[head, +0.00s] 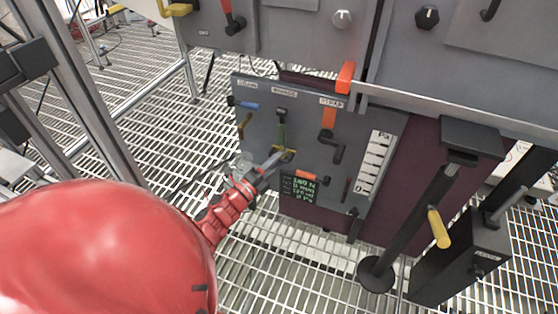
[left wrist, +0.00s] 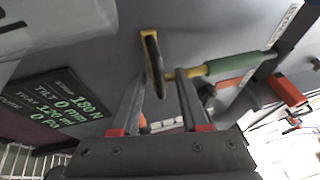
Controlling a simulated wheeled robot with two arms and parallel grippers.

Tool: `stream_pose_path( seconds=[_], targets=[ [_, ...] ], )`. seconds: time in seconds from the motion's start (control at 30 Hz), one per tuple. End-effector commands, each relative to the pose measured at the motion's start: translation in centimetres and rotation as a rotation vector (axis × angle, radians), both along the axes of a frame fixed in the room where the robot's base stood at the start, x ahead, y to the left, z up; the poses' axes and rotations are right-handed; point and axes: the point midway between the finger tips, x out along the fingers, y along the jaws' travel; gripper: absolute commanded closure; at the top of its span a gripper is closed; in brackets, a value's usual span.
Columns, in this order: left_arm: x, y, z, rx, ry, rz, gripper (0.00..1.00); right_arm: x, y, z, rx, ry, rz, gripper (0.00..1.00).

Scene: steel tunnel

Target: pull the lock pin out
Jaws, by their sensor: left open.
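A lever with a green handle (head: 281,122) hangs on the grey panel (head: 262,97). A yellow piece (head: 284,153) with a dark loop sits at its lower end, perhaps the lock pin; I cannot tell for sure. In the left wrist view the green handle (left wrist: 236,61) runs to a yellow shaft, and the dark loop (left wrist: 153,66) stands by a yellow plate. My left gripper (head: 273,160) is open, its fingertips (left wrist: 160,78) on either side of the loop's lower end. I cannot tell whether they touch it. My right gripper is out of view.
A black post with a yellow handle (head: 439,228) stands right. Grating floor surrounds it.

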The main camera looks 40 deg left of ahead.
Motion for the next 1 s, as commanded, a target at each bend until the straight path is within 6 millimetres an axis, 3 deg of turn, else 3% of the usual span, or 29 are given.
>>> stream_pose_path(
  seconds=[0.1, 0.33, 1.0],
  targets=[
    [-0.03, 0.00, 0.00, 0.000, 0.000, 0.000, 0.57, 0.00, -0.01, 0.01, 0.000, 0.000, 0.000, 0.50],
    [-0.04, 0.01, 0.00, 0.000, 0.000, 0.000, 0.99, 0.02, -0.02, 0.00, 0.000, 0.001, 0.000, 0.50],
    [-0.05, 0.01, 0.01, 0.000, -0.001, 0.000, 1.00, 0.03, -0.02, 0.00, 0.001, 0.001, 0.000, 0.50]
  ],
)
